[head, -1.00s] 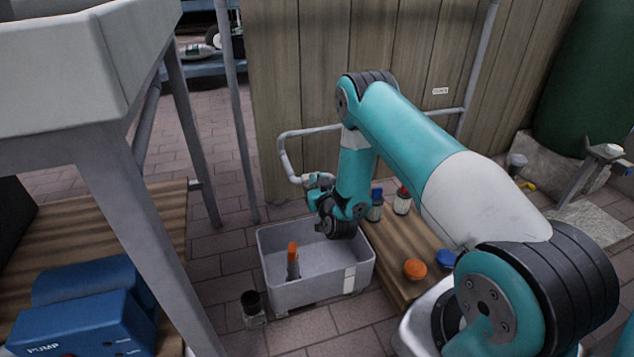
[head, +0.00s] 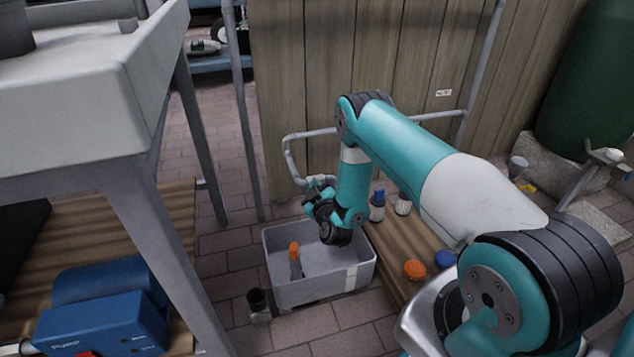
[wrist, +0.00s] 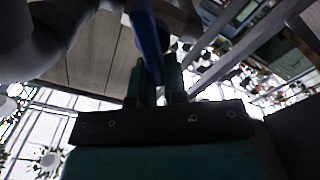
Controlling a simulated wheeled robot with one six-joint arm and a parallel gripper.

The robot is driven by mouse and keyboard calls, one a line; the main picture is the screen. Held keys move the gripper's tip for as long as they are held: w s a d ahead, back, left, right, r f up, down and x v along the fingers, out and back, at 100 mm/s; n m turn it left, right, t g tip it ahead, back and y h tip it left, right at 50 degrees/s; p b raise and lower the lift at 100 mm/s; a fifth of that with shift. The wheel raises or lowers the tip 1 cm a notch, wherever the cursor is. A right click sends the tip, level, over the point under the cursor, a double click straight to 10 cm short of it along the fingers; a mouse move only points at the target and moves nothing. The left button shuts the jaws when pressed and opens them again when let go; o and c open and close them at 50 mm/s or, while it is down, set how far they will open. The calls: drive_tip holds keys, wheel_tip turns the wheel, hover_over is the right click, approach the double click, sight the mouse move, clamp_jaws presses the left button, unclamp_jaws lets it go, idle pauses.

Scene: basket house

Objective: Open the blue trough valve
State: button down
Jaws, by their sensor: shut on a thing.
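My gripper (wrist: 158,72) is shut on a blue bar-shaped handle (wrist: 147,32) in the wrist view. In the head view my gripper (head: 320,190) is at the end of the grey pipe (head: 290,160), above the back of a pale grey trough (head: 322,290). The valve body and its handle are mostly hidden by my gripper and arm in the head view, so I cannot tell how far the handle is turned. An orange-topped bottle (head: 295,262) stands inside the trough.
A wooden platform (head: 405,240) right of the trough carries small bottles, an orange lid (head: 414,270) and a blue lid (head: 445,259). A dark-topped jar (head: 258,305) stands left of the trough. A large grey basin (head: 90,100) on legs and a blue pump (head: 100,320) fill the left.

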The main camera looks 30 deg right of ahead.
drive_tip(key=f+n, duration=0.1)
drive_tip(key=n, duration=0.2)
drive_tip(key=f+n+b, duration=0.1)
drive_tip(key=n, duration=0.3)
drive_tip(key=a+f+n, duration=0.1)
drive_tip(key=n, duration=0.2)
drive_tip(key=shift+n+b, duration=0.3)
drive_tip(key=shift+n, duration=0.1)
idle(0.3)
drive_tip(key=c, duration=1.2)
unclamp_jaws()
drive_tip(key=shift+d, duration=0.15)
drive_tip(key=shift+o, duration=0.2)
drive_tip(key=shift+r, duration=0.15)
